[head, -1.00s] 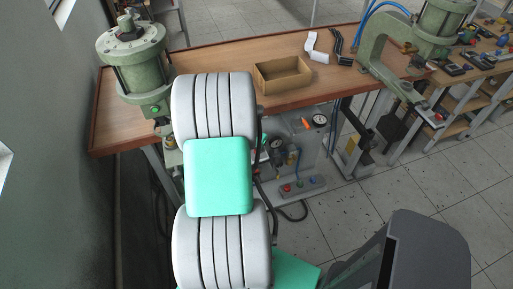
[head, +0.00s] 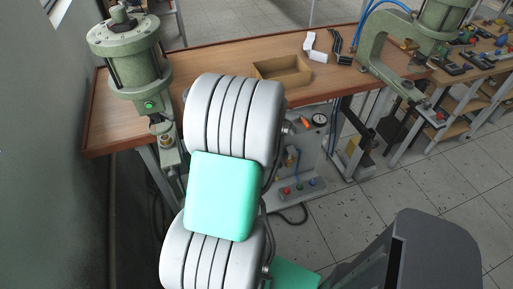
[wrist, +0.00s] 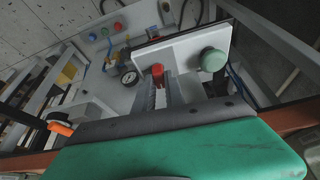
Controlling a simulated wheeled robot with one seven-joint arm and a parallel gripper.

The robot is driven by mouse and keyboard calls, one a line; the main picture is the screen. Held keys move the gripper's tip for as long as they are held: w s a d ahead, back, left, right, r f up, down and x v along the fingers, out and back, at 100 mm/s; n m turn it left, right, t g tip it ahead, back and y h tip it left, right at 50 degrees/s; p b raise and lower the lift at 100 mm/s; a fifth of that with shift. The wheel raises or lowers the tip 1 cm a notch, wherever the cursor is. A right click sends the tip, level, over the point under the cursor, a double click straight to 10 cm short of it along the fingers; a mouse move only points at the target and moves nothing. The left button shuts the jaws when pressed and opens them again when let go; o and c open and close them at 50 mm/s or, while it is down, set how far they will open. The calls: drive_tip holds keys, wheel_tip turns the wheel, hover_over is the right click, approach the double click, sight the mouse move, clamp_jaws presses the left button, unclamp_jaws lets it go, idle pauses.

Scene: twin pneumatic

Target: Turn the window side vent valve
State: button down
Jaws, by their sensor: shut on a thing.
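In the wrist view, my gripper (wrist: 162,88) is shut, with its narrow grey fingers around a small red knob (wrist: 157,70), which looks like the vent valve's handle. A pale plate with a round green button (wrist: 213,60) is just right of it. The fingers partly hide the knob and its mount. In the head view, my arm hides the gripper and the knob. The green press (head: 130,60) on the window side stands at the bench's left end, with a lit green button (head: 149,104) on its front.
A wooden bench (head: 215,62) carries an open cardboard box (head: 283,72) and a second green press (head: 385,50) at right. Below hangs a panel with a pressure gauge (head: 320,120), also in the wrist view (wrist: 129,76). A wall (head: 50,150) is close at left.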

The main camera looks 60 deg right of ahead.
drive_tip(key=shift+n+y, duration=0.3)
drive_tip(key=shift+n, duration=0.3)
drive_tip(key=c, duration=1.4)
unclamp_jaws()
drive_tip(key=v, duration=0.7)
drive_tip(key=shift+s+a+r+b, duration=0.15)
drive_tip(key=shift+s+r+b, duration=0.05)
drive_tip(key=shift+r+b, duration=0.2)
